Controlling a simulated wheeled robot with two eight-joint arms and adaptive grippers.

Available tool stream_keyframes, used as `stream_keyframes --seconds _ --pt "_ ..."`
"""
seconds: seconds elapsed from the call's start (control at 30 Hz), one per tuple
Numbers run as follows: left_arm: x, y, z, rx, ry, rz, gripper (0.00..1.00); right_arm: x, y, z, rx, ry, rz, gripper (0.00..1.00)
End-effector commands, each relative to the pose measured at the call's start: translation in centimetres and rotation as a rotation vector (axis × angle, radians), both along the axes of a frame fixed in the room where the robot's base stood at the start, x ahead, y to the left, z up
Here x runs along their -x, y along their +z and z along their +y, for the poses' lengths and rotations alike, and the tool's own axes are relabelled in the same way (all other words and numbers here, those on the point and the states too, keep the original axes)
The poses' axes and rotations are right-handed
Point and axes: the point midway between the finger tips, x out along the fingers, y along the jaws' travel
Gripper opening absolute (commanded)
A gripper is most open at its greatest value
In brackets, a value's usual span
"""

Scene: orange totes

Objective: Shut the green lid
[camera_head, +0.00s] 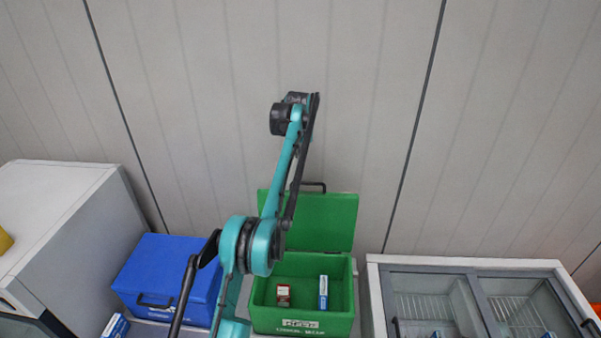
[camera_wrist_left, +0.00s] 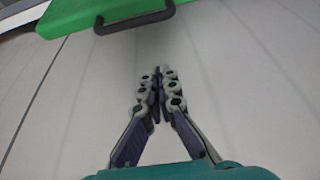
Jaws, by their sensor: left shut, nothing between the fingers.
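The green box (camera_head: 268,318) stands open in the head view. Its green lid (camera_head: 338,222) is raised behind it, with a dark handle (camera_head: 313,186) on its top edge. My left arm crosses in front of the lid and hides part of it. In the left wrist view, the lid (camera_wrist_left: 75,18) and its handle (camera_wrist_left: 135,20) show at the top. My left gripper (camera_wrist_left: 160,72) is shut and empty below the handle in that picture, apart from it, against the plain wall. My right gripper is not in view.
Two small boxes, one red-brown (camera_head: 283,295) and one blue-white (camera_head: 323,292), stand inside the green box. A closed blue box (camera_head: 165,270) is to its left. A glass-topped freezer (camera_head: 372,285) is to its right. A pale wall (camera_head: 400,100) rises behind.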

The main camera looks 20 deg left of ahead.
Motion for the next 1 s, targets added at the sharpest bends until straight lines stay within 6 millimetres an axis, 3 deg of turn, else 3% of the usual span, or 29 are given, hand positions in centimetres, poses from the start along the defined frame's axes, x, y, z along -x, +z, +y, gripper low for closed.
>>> stream_keyframes --seconds 0.53,1.0 --pt "-3.5 -8.5 0.9 0.0 0.0 -0.001 0.0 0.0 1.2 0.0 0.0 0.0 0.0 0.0" --pt "-0.6 -8.4 0.1 -0.001 -0.001 -0.001 0.0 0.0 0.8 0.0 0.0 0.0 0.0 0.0"
